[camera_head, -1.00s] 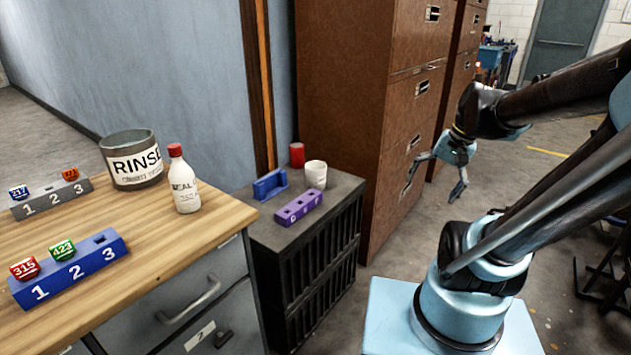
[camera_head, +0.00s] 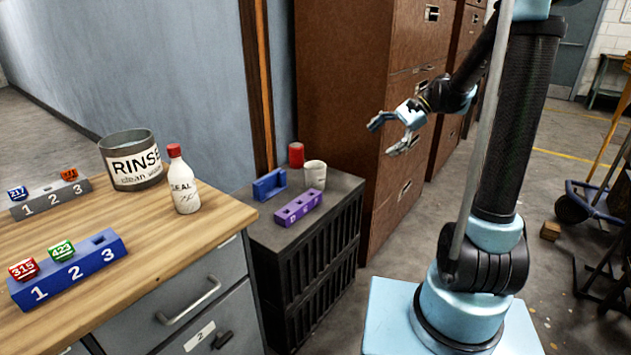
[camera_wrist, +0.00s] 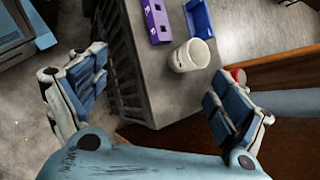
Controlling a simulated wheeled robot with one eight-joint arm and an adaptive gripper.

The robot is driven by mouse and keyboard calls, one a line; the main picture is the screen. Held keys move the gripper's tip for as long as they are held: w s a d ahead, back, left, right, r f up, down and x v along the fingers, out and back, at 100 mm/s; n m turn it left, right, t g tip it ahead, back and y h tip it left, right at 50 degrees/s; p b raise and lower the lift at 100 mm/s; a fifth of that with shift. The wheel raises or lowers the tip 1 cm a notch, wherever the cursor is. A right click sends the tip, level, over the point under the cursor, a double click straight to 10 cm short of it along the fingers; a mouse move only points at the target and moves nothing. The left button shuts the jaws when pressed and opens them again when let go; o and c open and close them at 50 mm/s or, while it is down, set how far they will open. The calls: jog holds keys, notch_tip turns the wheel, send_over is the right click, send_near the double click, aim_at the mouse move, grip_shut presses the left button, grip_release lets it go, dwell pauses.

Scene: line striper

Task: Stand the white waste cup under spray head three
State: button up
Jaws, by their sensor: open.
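The white cup (camera_head: 315,174) stands upright on the low dark cabinet (camera_head: 341,190), beside a purple block and a red can. It also shows in the wrist view (camera_wrist: 190,55), between my fingers in the picture but nearer the right one. My gripper (camera_head: 384,136) is open and empty, above and to the right of the cup, in front of the brown file cabinets. In the wrist view my gripper (camera_wrist: 155,68) has both fingers spread wide, touching nothing. I cannot make out any spray head in these views.
The purple block (camera_head: 298,207), blue holder (camera_head: 269,184) and red can (camera_head: 296,155) crowd the cup. The wooden bench (camera_head: 150,235) at left carries a rinse pot (camera_head: 134,162), a bottle (camera_head: 183,182), a blue rack (camera_head: 68,271) and a grey rack (camera_head: 48,199). Brown cabinets (camera_head: 345,80) stand behind.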

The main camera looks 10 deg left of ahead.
jog(key=w+a+f+m+g+y, duration=0.2)
jog(key=w+a+f+y, duration=0.15)
jog(key=w+a, duration=0.4)
jog(key=m+g, duration=0.1)
jog(key=g, duration=0.3)
send_near(306, 169)
jog(key=shift+y, duration=0.45)
jog(key=x, duration=0.4)
jog(key=f+x, duration=0.1)
jog(key=x, duration=0.1)
jog(key=shift+w+a+f, duration=0.1)
jog(key=shift+w, duration=0.15)
jog(key=c, duration=1.2)
jog(key=shift+c, duration=0.2)
notch_tip(306, 169, up, 10)
